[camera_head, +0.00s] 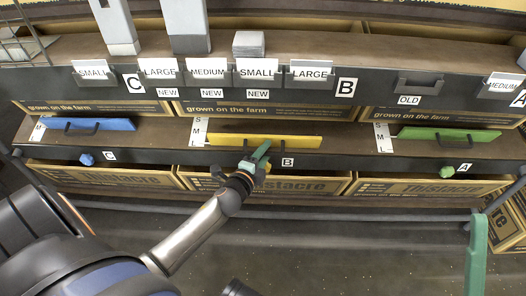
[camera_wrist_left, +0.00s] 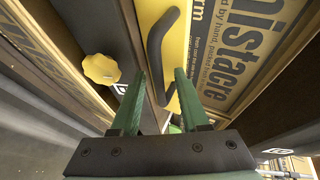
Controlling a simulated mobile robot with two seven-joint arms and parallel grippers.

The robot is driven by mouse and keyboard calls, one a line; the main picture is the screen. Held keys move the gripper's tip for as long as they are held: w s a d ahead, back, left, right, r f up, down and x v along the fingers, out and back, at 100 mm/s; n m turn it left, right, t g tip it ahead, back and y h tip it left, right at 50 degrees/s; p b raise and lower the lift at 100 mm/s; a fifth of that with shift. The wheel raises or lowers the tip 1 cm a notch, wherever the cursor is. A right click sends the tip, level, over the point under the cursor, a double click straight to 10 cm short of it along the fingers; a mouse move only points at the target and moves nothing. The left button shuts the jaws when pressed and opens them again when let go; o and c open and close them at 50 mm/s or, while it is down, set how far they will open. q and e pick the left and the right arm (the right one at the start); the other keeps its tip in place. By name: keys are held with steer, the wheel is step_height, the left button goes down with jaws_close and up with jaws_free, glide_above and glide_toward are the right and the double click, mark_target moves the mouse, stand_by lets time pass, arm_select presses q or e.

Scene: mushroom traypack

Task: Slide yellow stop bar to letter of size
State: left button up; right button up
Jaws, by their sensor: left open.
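The yellow stop bar (camera_head: 270,141) lies across the middle bay of the lower brown shelf. Its left end is beside the lower part of the white S-M-L strip (camera_head: 198,131), nearest the L. A black handle (camera_wrist_left: 160,42) shows just beyond the fingertips in the left wrist view. A yellow knob (camera_wrist_left: 101,69) is left of the fingers there. My left gripper (camera_head: 262,155) is at the front of the bar, near its handle; its green fingers (camera_wrist_left: 158,82) are apart with nothing clamped. A green finger-like part at the right, likely my right gripper (camera_head: 476,250), is only partly visible.
A blue bar (camera_head: 90,125) and a green bar (camera_head: 450,134) lie in the side bays. Size cards hang above, including a LARGE card (camera_head: 310,73) beside the upper B. Yellow printed boxes (camera_head: 115,179) sit below. Floor in front is mostly clear.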

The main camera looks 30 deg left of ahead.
arm_select(q)
steer(key=p+v, duration=0.2)
steer(key=v, duration=1)
steer(key=shift+s, duration=0.25)
steer(key=shift+r, duration=0.1)
